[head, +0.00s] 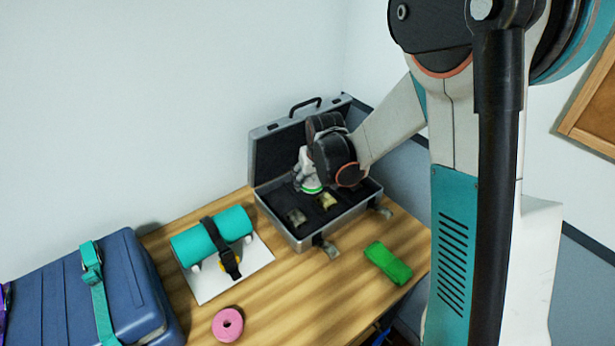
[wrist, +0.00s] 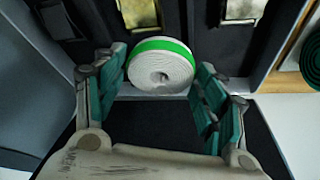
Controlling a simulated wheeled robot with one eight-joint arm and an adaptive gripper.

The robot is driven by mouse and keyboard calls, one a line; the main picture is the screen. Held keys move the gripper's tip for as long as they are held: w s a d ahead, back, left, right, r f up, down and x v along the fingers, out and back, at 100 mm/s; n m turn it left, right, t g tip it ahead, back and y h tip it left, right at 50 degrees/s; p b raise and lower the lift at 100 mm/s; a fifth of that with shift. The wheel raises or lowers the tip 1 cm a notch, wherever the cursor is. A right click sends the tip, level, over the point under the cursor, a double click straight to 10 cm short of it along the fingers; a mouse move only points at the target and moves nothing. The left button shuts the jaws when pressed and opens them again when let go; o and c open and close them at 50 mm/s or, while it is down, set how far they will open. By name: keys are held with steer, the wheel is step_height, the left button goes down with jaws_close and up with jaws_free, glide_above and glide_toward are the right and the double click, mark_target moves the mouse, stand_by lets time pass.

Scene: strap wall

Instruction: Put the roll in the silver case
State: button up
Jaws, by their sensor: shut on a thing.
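The silver case (head: 291,234) stands open at the back of the wooden table, its lid tilted up against the wall. My gripper (wrist: 160,78) is over the case's dark interior, with its teal-padded fingers on either side of a white roll with a green band (wrist: 161,66). It is shut on this roll. In the head view the roll's green edge (head: 312,190) shows under the gripper, inside the outline of the case. I cannot tell whether the roll touches the case floor. My wrist hides part of the case.
A teal roll (head: 210,235) with a black strap lies on a white sheet left of the case. A pink ring (head: 228,324) and a green folded strap (head: 388,262) lie in front. A blue suitcase (head: 130,280) stands at left. The case's latches (head: 327,247) stick out in front.

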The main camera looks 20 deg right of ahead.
mark_target(308, 177)
steer(key=w, duration=0.4)
steer(key=shift+w, duration=0.3)
steer(key=shift+w+f+b, duration=0.1)
steer(key=shift+w+b, duration=0.3)
steer(key=shift+w, duration=0.15)
step_height(308, 177, down, 3)
steer(key=shift+s+b, duration=0.1)
steer(key=shift+b, duration=0.5)
steer(key=shift+f, duration=0.15)
steer(key=shift+f+b, duration=0.45)
steer(key=shift+f, duration=0.1)
steer(key=shift+f, duration=0.1)
